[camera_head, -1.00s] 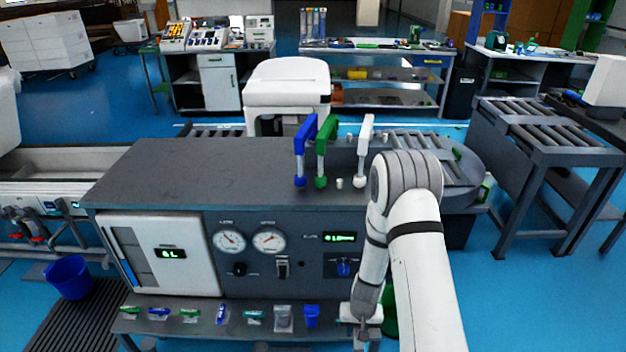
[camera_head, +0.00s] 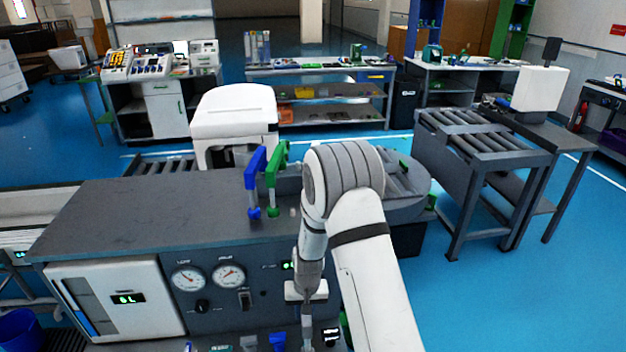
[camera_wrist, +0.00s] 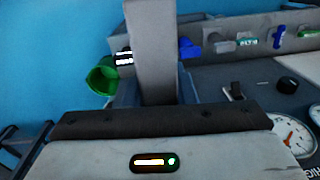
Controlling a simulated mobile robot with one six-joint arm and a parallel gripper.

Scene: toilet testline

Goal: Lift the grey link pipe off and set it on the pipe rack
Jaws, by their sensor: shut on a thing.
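My gripper (camera_wrist: 158,95) is shut on a pale grey bar (camera_wrist: 152,45), which I take to be the grey link pipe. The bar points away from the wrist, between dark jaws; its far end runs out of the wrist view. In the head view my gripper (camera_head: 306,300) hangs low in front of the grey test bench (camera_head: 150,215), near the right part of its front shelf. I cannot make out which part is the pipe rack.
The front shelf carries a blue holder (camera_wrist: 188,48) and several small coloured items. A green container (camera_wrist: 102,76) is beyond the bar. A roller table (camera_head: 480,150) stands at the right, with free blue floor in front. A white toilet-like unit (camera_head: 234,118) is behind the bench.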

